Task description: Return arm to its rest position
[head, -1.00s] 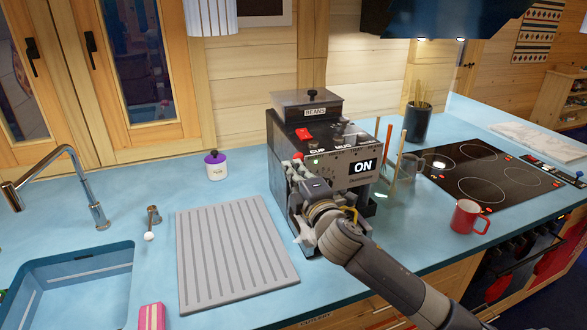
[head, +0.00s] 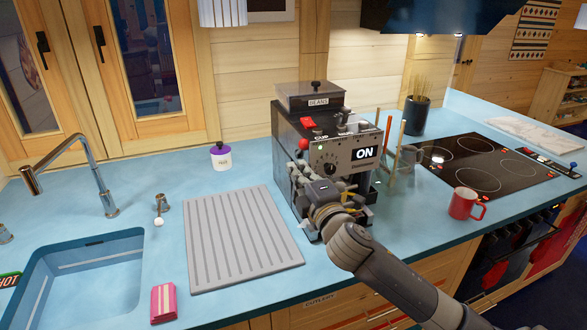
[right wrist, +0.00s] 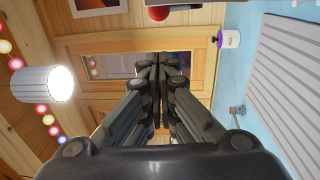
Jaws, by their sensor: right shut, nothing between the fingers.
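My right arm (head: 385,270) reaches in from the lower right in the head view. My right gripper (head: 297,172) is in front of the lower left part of the coffee machine's front and hides some of it; I cannot tell whether they touch. In the right wrist view the right gripper (right wrist: 157,62) has its fingers together with nothing between them. The coffee machine (head: 350,137) is dark, with a beans hopper on top, a red knob and a lit panel reading ON. My left gripper is not in view.
A ribbed grey mat (head: 240,240) lies left of the machine, with a purple-lidded jar (head: 221,160) behind it. The sink (head: 90,275) is farther left. A glass mug (head: 407,160), a red mug (head: 465,204) and the hob (head: 478,165) are on the right.

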